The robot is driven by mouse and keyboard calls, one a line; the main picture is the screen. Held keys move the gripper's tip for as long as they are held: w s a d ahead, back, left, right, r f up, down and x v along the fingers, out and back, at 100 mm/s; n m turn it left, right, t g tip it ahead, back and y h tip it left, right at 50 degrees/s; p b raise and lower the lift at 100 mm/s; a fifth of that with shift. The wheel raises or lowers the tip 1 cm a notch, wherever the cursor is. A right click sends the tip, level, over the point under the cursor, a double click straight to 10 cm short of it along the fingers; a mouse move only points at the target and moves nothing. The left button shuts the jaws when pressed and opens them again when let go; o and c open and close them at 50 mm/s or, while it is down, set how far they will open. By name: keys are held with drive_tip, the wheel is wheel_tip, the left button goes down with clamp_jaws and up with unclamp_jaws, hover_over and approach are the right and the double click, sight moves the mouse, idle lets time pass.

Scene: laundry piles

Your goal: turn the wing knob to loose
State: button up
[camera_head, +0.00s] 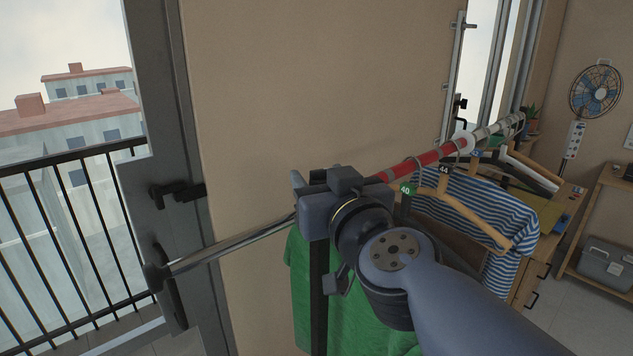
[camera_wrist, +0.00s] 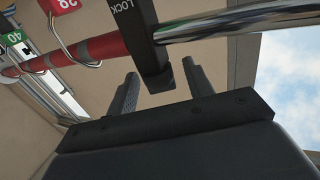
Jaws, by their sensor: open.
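In the wrist view a black bar-shaped piece (camera_wrist: 148,38) marked "LOCK" crosses the rail and points down between my fingers; I take it to be the wing knob. My gripper (camera_wrist: 160,72) is open, with one finger on each side of the piece's lower end. I cannot tell whether either finger touches it. The rail is chrome (camera_wrist: 235,20) on one side of the piece and red (camera_wrist: 107,47) on the other. In the head view my gripper and arm cover the knob.
A green garment (camera_head: 340,315) hangs below my gripper. A striped shirt (camera_head: 465,205) on a wooden hanger (camera_head: 460,208) hangs right of it. The rail runs left to a window frame (camera_head: 160,120) by a balcony railing (camera_head: 60,240).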

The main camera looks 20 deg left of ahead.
drive_tip(key=shift+x, duration=1.2)
drive_tip(key=c, duration=1)
drive_tip(key=shift+o, duration=0.2)
drive_tip(key=shift+r+p, duration=0.2)
drive_tip(key=shift+p, duration=0.75)
drive_tip(key=shift+m+t+h+p, duration=0.4)
drive_tip(key=shift+h+p, duration=0.1)
drive_tip(key=shift+p, duration=0.1)
drive_tip(key=shift+w+d+m+t+h+p, duration=0.1)
drive_tip(key=shift+m+t+h+p, duration=0.25)
drive_tip(key=shift+p, duration=0.5)
drive_tip(key=shift+f+h+p, duration=0.2)
drive_tip(key=shift+h+p, duration=0.05)
drive_tip(key=shift+p, duration=0.05)
